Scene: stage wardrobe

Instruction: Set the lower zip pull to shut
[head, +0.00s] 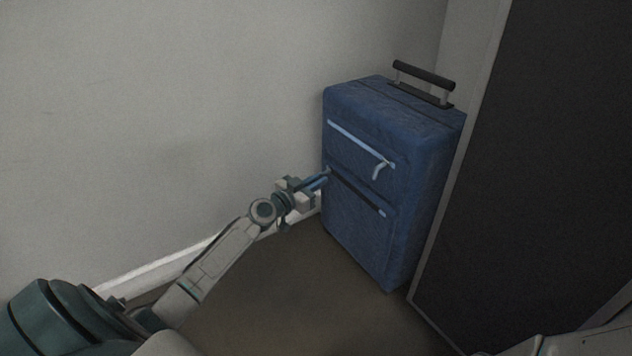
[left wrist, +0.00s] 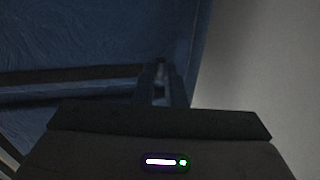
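The blue suitcase (head: 350,215) stands upright in the corner. Its lower zip (head: 358,193) shows as a dark slanted slit, with a short light-blue stretch at its right end. The lower zip pull (left wrist: 160,72) is at the slit's left end in the head view, mostly hidden by my left gripper (head: 325,175). In the left wrist view my left gripper's fingers (left wrist: 161,75) are close together on either side of the pull, and seem closed on it. The upper zip (head: 350,140) is light blue along its length, its pull (head: 379,171) hanging near the right end. My right gripper is out of view.
A dark panel with a grey frame (head: 530,170) stands close to the suitcase's right side. A grey wall (head: 180,120) with a white skirting board (head: 150,272) runs behind and left. The floor (head: 310,300) in front is clear. The suitcase's black handle (head: 424,74) is raised.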

